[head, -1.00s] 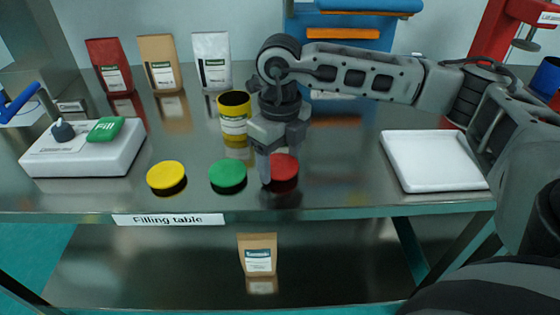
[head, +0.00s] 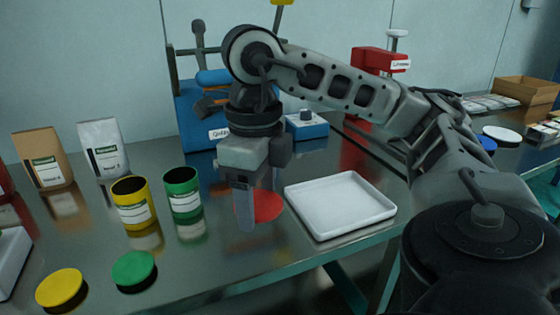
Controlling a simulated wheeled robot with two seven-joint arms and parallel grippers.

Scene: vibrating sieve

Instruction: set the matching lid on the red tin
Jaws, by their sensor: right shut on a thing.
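My right gripper (head: 248,203) is shut on the red lid (head: 267,207), a flat disc tilted toward the camera, in the middle of the head view. It appears to be held above the steel table, left of the white tray; the height is hard to tell. The fingers cover part of the lid's left side. I see no red tin in this view; one could be hidden behind my right arm. My left gripper is not in view.
The white tray (head: 341,207) is empty. A yellow tin (head: 132,203) and a green tin (head: 183,193) stand open at left, with a yellow lid (head: 60,289) and a green lid (head: 134,268) in front. A blue machine (head: 203,120) and a red clamp-like device (head: 379,60) stand behind.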

